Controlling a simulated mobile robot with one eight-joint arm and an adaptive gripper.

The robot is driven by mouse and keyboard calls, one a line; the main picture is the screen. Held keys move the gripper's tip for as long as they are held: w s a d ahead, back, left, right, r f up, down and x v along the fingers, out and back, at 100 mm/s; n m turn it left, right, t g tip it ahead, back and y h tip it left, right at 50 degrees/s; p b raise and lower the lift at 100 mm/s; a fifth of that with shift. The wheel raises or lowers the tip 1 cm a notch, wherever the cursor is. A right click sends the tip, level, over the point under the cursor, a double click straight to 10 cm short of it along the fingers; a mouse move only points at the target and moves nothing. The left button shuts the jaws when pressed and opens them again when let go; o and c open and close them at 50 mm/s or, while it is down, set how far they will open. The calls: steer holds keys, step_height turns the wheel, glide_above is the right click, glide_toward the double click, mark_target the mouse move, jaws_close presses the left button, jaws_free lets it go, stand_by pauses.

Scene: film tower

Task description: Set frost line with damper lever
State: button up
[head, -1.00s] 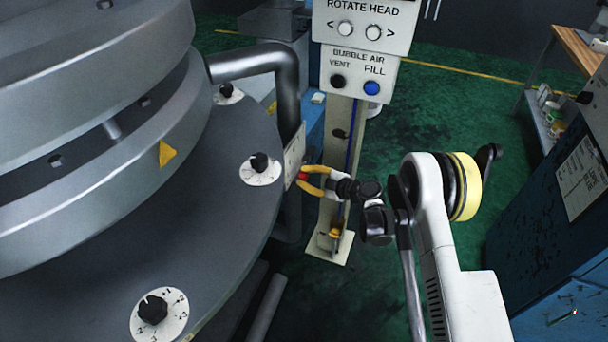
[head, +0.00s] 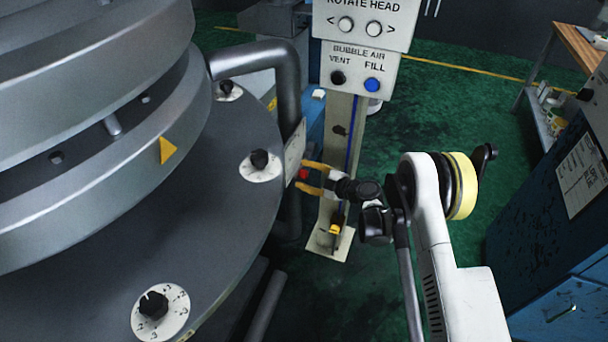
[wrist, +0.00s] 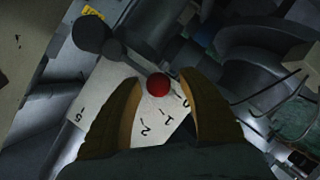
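The damper lever shows in the wrist view as a dark arm with a red ball knob (wrist: 158,85) at its end. It crosses a pale scale plate (wrist: 100,98) with printed numbers; the knob lies near the 0 and 1 end. In the head view the red knob (head: 303,174) is small, beside the edge-on plate (head: 294,150) at the rim of the grey machine. My gripper (head: 301,176) has its yellow fingers spread. In the wrist view my gripper (wrist: 161,78) has one finger on each side of the knob, with a visible gap on both sides.
A thick bent pipe (head: 287,85) stands just behind the plate. Several dial knobs, one near the plate (head: 259,160), sit on the round machine deck. A control post with a button panel (head: 357,70) rises behind my gripper.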

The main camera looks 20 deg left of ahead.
steer(key=v, duration=1.2)
steer(key=s+d+r+m+h, duration=0.3)
steer(key=d+r+m, duration=0.3)
steer(key=r, duration=0.4)
steer(key=s+d+r+m+h, duration=0.4)
steer(key=d+r, duration=0.3)
steer(key=r, duration=0.4)
steer(key=s+d+r+m+t+h, duration=0.1)
steer(key=s+d+r+m+h, duration=0.1)
steer(key=s+d+m, duration=0.4)
steer(key=s+d+r+m+h, duration=0.2)
steer(key=s+d+m+h, duration=0.3)
steer(key=s+d, duration=0.6)
steer(key=s+m, duration=0.2)
steer(key=s, duration=0.2)
steer(key=shift+s+d+r+t, duration=0.2)
steer(key=shift+s+d+t, duration=0.05)
steer(key=shift+t, duration=0.15)
stand_by(2.2)
